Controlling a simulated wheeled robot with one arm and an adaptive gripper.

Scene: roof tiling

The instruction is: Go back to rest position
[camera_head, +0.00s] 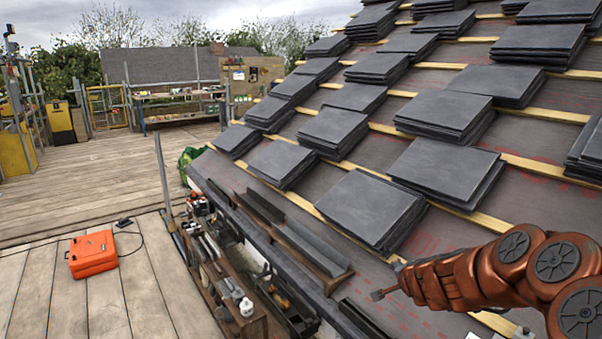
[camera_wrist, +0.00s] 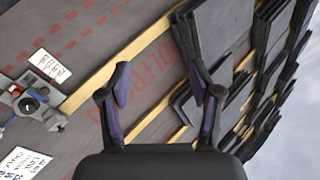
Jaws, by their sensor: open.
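My gripper (camera_head: 384,292) is at the lower right of the head view, at the end of my orange arm, above the roof's lower edge. In the wrist view its two fingers (camera_wrist: 166,108) are spread apart with nothing between them. Beyond the fingers are the grey roof membrane (camera_wrist: 120,40) with red print and yellow wooden battens (camera_wrist: 120,72). A stack of dark slates (camera_head: 372,208) lies on the roof just up and left of my gripper in the head view. Slate stacks (camera_wrist: 215,35) also show beyond the right finger in the wrist view.
Several more slate stacks (camera_head: 440,172) cover the roof. A wooden tool shelf (camera_head: 236,300) runs along the roof's edge. An orange case (camera_head: 92,254) lies on the deck at left. A grey device (camera_wrist: 28,100) and white printed cards (camera_wrist: 48,66) lie on the membrane. The deck (camera_head: 90,180) is mostly clear.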

